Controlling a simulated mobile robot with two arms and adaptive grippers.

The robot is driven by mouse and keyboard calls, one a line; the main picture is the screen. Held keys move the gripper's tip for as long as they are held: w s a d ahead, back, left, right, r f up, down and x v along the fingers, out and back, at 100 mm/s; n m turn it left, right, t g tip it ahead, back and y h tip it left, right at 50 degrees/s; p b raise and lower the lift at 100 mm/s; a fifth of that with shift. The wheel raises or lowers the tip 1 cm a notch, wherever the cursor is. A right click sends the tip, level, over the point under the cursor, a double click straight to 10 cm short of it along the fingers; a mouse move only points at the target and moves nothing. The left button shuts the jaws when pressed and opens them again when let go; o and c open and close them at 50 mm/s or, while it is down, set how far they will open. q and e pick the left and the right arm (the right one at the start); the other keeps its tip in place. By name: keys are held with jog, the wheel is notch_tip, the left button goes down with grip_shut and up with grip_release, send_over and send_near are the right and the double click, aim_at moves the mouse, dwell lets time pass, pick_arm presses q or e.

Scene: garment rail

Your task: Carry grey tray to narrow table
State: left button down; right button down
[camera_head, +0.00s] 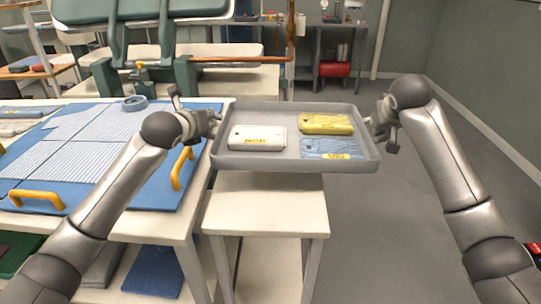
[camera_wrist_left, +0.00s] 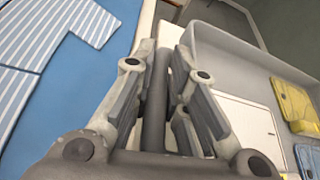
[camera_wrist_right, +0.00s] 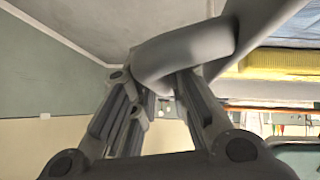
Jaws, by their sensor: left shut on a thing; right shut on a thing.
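The grey tray (camera_head: 290,166) is held level between my two grippers in the head view. It carries a white packet (camera_head: 257,138), a yellow packet (camera_head: 326,124) and a light blue packet (camera_head: 326,148). My left gripper (camera_head: 212,118) is shut on the tray's left handle, a grey bar (camera_wrist_left: 156,85) in the left wrist view. My right gripper (camera_head: 373,124) is shut on the right handle, a grey loop (camera_wrist_right: 180,52) in the right wrist view. A narrow cream table (camera_head: 265,208) shows below the tray; the tray reaches past its right side. I cannot tell whether they touch.
A wider table on the left holds a blue board (camera_head: 150,190) with striped cloth pieces and yellow handles (camera_head: 182,167). A green and white press (camera_head: 170,60) stands behind. A dark shelf (camera_head: 335,55) is at the back. Grey floor (camera_head: 410,220) is clear on the right.

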pick_arm(q)
jog(key=shift+f, duration=0.2)
pick_arm(e)
jog(key=shift+f, duration=0.2)
